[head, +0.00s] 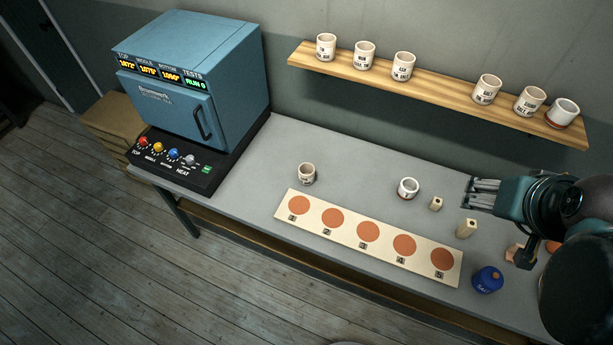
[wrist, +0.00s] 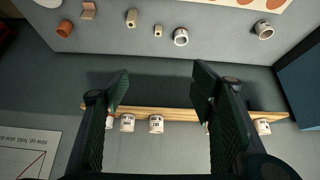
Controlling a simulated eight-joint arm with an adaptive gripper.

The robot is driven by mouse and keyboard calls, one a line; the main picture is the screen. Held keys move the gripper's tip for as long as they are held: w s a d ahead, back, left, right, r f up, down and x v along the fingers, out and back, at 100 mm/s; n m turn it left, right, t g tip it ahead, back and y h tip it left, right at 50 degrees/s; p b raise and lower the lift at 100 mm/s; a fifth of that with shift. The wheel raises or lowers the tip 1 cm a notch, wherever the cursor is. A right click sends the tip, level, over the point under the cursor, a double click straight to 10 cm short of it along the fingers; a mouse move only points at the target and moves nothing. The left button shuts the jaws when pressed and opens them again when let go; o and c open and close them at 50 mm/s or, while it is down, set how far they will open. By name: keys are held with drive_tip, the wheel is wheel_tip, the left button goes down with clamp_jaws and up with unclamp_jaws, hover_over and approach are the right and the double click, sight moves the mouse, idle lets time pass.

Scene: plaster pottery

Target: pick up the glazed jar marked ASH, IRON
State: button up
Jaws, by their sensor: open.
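Several white jars with dark lettering stand on the wooden shelf. In the head view, the third jar from the left (head: 403,66) seems to have ASH on its top line, but the small print is not sure. Two more jars stand on the table: a beige-white one (head: 306,174) behind the tile strip and a red-banded one (head: 408,187) to its right; I cannot read their labels. My gripper (head: 469,194) is open and empty at the right, pointing left, apart from every jar. In the wrist view, its spread fingers (wrist: 161,72) have shelf jars (wrist: 156,123) beyond them.
A blue kiln (head: 185,80) stands at the table's left end. A strip with orange discs (head: 350,255) lies along the front. Two small blocks (head: 466,228) and a blue salt pot (head: 487,280) are near my gripper. The grey table behind the strip has free room.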

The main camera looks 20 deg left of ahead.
drive_tip(key=w+a+f+n+g+b, duration=0.1)
drive_tip(key=w+a+f+n+b, duration=0.15)
drive_tip(key=w+a, duration=0.35)
drive_tip(key=w+a+f+n+g+b, duration=0.1)
drive_tip(key=w+a+n+b, duration=0.15)
drive_tip(key=w+a, duration=0.35)
drive_tip(key=n+g+b, duration=0.5)
drive_tip(key=n+b, duration=0.3)
drive_tip(key=n, duration=0.5)
hover_over(307, 170)
drive_tip(key=s+d, duration=0.2)
wheel_tip(307, 170, down, 33)
drive_tip(key=shift+s+a+f, duration=0.15)
drive_tip(key=shift+s+a, duration=0.05)
drive_tip(key=shift+a, duration=0.25)
drive_tip(key=shift+f+b, duration=0.3)
drive_tip(key=shift+f, duration=1)
drive_tip(key=shift+s+f, duration=0.1)
drive_tip(key=shift+f, duration=2.5)
